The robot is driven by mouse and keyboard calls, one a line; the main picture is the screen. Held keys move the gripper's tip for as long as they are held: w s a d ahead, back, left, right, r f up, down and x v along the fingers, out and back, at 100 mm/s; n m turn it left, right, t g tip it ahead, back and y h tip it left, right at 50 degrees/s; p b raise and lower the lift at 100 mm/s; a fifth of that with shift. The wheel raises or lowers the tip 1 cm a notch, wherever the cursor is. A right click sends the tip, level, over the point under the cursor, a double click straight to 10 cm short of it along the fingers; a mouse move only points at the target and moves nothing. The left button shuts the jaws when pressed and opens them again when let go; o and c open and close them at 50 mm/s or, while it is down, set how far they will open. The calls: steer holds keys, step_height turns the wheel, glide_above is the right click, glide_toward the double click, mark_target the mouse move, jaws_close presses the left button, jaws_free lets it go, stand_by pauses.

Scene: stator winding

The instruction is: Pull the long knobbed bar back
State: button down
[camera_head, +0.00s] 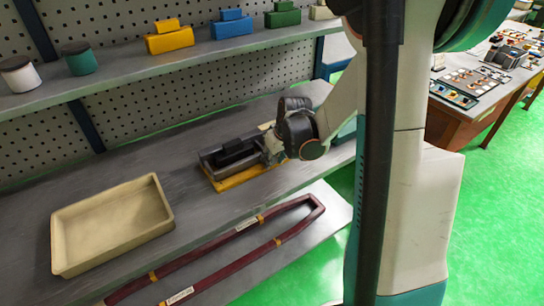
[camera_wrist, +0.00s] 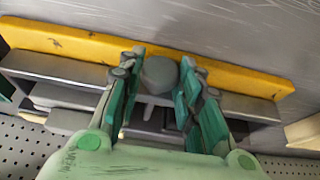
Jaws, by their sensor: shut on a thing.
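A grey metal fixture (camera_head: 223,158) with a black block in it stands on a yellow base (camera_head: 243,178) on the workbench. In the wrist view the yellow base (camera_wrist: 60,42) crosses the top, with grey rails below it. The bar's round grey knob (camera_wrist: 158,75) sits between the green finger pads of my gripper (camera_wrist: 160,80). My gripper is shut on this knob. In the head view my gripper (camera_head: 271,147) is at the fixture's right end. The rest of the bar is mostly hidden behind the fingers.
A beige tray (camera_head: 62,240) stands on the bench at left. A dark red wound coil (camera_head: 190,255) lies at the front. A shelf (camera_head: 130,66) with coloured blocks and round containers runs above the fixture. Bare bench lies between tray and fixture.

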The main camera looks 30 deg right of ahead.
steer(key=shift+s+f, duration=0.1)
steer(key=shift+s, duration=0.85)
steer(key=c, duration=1.1)
jaws_free()
steer(key=shift+r, duration=0.3)
steer(key=v, duration=1.1)
steer(key=shift+s+r, duration=0.1)
steer(key=shift+r, duration=0.15)
